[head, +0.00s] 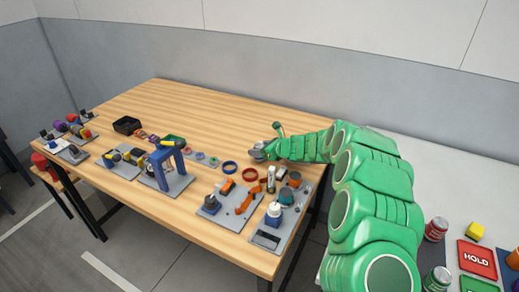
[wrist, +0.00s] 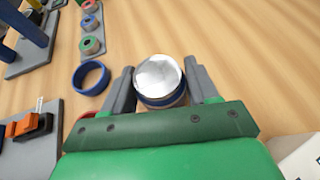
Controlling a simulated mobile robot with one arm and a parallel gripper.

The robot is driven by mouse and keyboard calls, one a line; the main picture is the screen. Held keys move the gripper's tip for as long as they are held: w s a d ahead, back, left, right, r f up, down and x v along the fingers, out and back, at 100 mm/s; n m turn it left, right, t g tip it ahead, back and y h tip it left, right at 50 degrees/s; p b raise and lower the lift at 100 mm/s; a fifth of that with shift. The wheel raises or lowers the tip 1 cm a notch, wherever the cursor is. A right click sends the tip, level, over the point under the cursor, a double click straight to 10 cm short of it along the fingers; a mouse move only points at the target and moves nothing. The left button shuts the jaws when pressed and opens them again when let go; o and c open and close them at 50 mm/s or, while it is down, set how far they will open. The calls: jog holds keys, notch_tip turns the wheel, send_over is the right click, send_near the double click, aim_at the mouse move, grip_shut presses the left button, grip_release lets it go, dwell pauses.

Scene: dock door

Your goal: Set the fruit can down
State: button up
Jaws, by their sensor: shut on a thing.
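My gripper (wrist: 163,85) is shut on a can (wrist: 158,76) with a bare silver lid and a blue band showing on its side below the lid. One grey finger lies on each side of the can. The can's label is hidden, so I cannot tell its contents. In the head view my gripper (head: 262,151) is low over the far right part of the wooden table (head: 200,110). I cannot tell whether the can's bottom touches the wood.
A blue ring (wrist: 91,77) lies left of the gripper, and a red ring (head: 249,174) is nearer the front. Grey boards with parts, such as the one with orange pieces (head: 234,203), fill the front edge. Bare wood lies behind the can. A white table (head: 430,180) with cans stands right.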

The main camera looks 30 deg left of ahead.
jog(key=o, duration=1.1)
jog(key=shift+f, duration=0.1)
jog(key=shift+o, duration=0.2)
jog(key=shift+d+r, duration=0.25)
jog(key=shift+d, duration=0.05)
jog(key=v, duration=1.1)
jog(key=shift+s+d+r, duration=0.1)
jog(key=shift+d, duration=0.1)
